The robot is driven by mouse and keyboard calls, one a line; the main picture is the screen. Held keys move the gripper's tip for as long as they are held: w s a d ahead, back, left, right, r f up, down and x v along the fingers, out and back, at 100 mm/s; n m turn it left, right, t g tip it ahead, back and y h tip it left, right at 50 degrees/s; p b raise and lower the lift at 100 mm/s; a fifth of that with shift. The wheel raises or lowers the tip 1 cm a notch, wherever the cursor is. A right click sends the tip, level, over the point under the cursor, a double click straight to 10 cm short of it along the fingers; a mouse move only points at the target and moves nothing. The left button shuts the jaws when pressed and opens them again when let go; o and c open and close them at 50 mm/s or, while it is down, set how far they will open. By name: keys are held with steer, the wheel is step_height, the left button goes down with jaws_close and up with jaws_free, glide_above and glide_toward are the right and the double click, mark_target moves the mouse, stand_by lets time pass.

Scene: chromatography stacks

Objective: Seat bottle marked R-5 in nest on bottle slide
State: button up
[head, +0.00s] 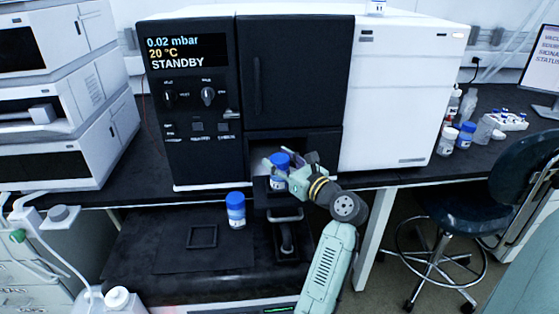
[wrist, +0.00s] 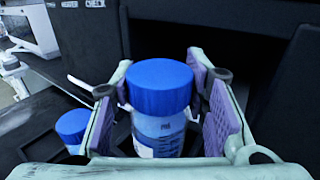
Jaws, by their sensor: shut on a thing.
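My gripper (head: 289,165) is shut on a white bottle with a blue cap (head: 279,160), in front of the opening in the instrument's dark lower middle. In the wrist view the held bottle (wrist: 160,88) stands upright between the purple finger pads. Its label is too small to read surely. The dark bottle slide (head: 262,199) juts out of the opening under the bottle. The nest is mostly hidden, and I cannot tell whether the bottle's base rests in it.
A second blue-capped bottle (head: 236,211) stands on the lower dark surface, left of the slide; it also shows in the wrist view (wrist: 73,124). A square dark frame (head: 202,237) lies to its left. The instrument's control panel (head: 190,95) reads STANDBY. More bottles stand on the right bench.

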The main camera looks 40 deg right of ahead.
steer(key=shift+f, duration=0.2)
steer(key=o, duration=1.4)
steer(key=shift+s, duration=0.1)
steer(key=s, duration=1.2)
steer(key=shift+d, duration=0.15)
